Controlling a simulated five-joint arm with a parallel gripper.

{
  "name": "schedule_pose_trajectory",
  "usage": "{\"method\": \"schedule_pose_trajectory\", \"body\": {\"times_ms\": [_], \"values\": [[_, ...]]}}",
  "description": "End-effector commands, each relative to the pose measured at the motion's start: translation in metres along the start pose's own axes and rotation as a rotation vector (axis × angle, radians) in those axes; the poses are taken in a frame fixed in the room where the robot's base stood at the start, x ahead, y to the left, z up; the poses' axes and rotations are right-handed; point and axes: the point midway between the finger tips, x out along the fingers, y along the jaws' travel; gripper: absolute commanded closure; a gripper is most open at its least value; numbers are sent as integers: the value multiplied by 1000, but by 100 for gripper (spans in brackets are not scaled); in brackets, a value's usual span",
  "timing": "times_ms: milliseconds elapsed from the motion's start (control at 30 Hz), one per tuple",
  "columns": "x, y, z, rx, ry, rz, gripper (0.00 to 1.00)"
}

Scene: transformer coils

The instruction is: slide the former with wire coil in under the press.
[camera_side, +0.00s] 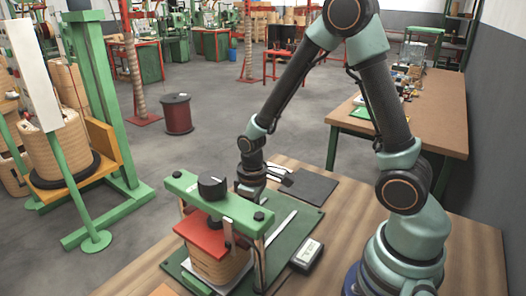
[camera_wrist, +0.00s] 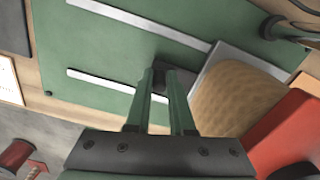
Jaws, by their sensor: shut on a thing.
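The press has a green crossbeam (camera_side: 218,207), a black knob on top and a red plate (camera_side: 203,238) below the beam; the red plate (camera_wrist: 292,132) also shows in the wrist view. The tan wire coil (camera_side: 222,267) stands upright beneath the red plate in the side view. In the wrist view the coil (camera_wrist: 232,97) sits on its pale former (camera_wrist: 208,66), with the red plate over its right side. My gripper (camera_wrist: 168,78) is shut on a small dark tab at the former's edge. In the side view its fingertips are hidden behind the crossbeam.
Two pale rails (camera_wrist: 105,84) run along the green base plate (camera_wrist: 65,40). A black box with a display (camera_side: 307,255) lies at the base's right edge. A dark mat (camera_side: 309,187) lies behind on the wooden table. The press posts stand close to the coil.

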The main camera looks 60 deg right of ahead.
Motion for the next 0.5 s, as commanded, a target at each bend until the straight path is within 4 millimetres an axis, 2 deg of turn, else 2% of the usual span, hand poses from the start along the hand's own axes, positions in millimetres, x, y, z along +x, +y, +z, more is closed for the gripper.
{"method": "schedule_pose_trajectory", "body": {"times_ms": [67,100,167,500], "values": [[-1,-5,-2,-17,1,0,100],[-1,-5,-2,-17,1,0,75],[-1,-5,-2,-17,1,0,52],[-1,-3,-1,-13,1,0,51]]}}
